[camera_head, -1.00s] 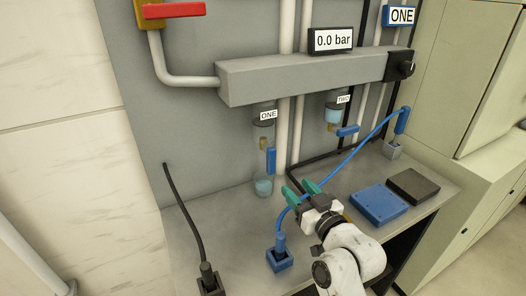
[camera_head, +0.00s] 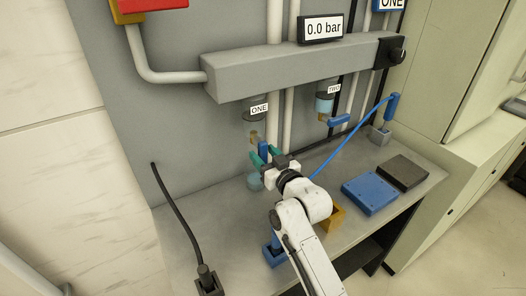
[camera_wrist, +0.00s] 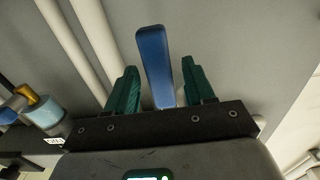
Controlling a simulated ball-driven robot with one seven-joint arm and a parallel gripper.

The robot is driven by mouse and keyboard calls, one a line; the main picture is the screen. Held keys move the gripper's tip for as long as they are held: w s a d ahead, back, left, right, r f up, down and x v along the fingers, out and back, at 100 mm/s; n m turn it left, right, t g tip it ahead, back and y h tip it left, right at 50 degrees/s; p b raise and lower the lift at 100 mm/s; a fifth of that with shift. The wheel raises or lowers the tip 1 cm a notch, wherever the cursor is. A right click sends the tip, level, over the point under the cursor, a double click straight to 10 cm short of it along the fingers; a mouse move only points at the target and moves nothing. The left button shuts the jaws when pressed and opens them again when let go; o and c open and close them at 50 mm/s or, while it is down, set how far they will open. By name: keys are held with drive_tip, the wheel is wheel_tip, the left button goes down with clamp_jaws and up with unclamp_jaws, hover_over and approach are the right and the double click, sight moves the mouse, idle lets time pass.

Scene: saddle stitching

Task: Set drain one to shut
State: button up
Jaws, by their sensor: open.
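Drain one hangs under the grey manifold, below the label ONE (camera_head: 259,108), with a small brass valve (camera_head: 253,137). Its blue lever (camera_head: 263,148) points down, partly hidden by my gripper (camera_head: 265,155). In the wrist view the blue lever (camera_wrist: 155,65) stands between the two green fingers of my gripper (camera_wrist: 160,80). The fingers are open, with a gap on each side of the lever. A clear cup (camera_head: 255,182) is below the drain.
Drain two's blue lever (camera_head: 340,120) lies nearly level to the right. White pipes run behind. A blue box (camera_head: 370,192) and a dark box (camera_head: 403,172) lie on the bench's right. A black cable (camera_head: 180,215) rises at left.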

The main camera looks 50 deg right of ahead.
drive_tip(key=shift+w+d, duration=0.1)
drive_tip(key=shift+w, duration=0.4)
clamp_jaws()
idle(0.3)
